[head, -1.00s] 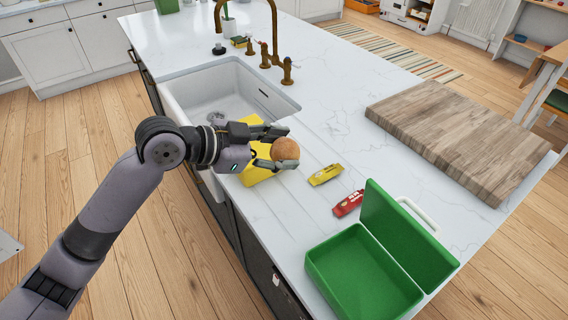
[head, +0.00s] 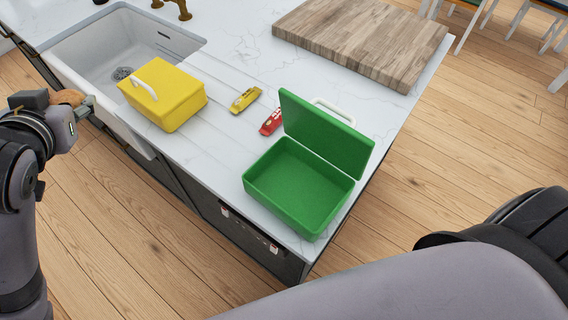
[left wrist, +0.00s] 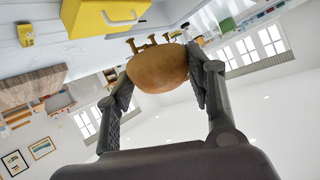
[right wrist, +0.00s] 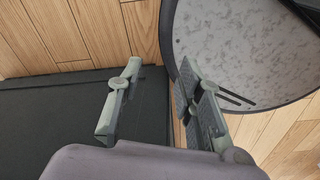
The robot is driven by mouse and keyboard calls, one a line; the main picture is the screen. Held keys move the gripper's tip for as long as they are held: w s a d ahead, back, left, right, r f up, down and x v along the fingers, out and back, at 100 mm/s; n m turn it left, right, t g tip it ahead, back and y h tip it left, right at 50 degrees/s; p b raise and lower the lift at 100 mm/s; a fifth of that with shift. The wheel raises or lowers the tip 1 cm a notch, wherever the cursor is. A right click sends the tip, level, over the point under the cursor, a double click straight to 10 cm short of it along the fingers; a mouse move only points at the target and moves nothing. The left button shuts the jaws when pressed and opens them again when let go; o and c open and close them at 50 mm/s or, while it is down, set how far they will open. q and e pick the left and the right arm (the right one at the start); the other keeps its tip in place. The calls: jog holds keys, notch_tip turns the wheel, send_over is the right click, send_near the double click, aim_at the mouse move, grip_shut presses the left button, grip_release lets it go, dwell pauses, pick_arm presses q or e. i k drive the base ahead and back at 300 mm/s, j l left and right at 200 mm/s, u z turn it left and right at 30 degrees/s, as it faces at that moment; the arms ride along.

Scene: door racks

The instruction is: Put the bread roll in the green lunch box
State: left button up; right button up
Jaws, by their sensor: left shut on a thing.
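The bread roll (left wrist: 158,68) is brown and round, held between the two fingers of my left gripper (left wrist: 162,80) in the left wrist view. In the head view the left gripper (head: 80,106) is at the left edge, beside the sink and off the counter's front; only part of the roll (head: 68,97) shows. The green lunch box (head: 298,190) stands on the counter with its lid (head: 325,135) raised, and its inside looks empty. It is well to the right of the left gripper. My right gripper (right wrist: 155,98) shows in the right wrist view, open and empty, above the floor.
A closed yellow lunch box (head: 165,95) sits on the counter between the left gripper and the green box. A yellow packet (head: 245,100) and a red packet (head: 271,122) lie near the green box. A wooden board (head: 362,40) lies behind. The sink (head: 115,55) is at left.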

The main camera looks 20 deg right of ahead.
aim_at(279, 180)
jog(key=k+l+u, duration=0.3)
jog(key=l, duration=0.25)
jog(key=k+l+u, duration=0.5)
jog(key=l, duration=0.25)
jog(key=l+u, duration=0.15)
jog(key=l, duration=0.3)
jog(key=k+l+u, duration=0.1)
jog(key=l, duration=0.25)
jog(key=k, duration=0.05)
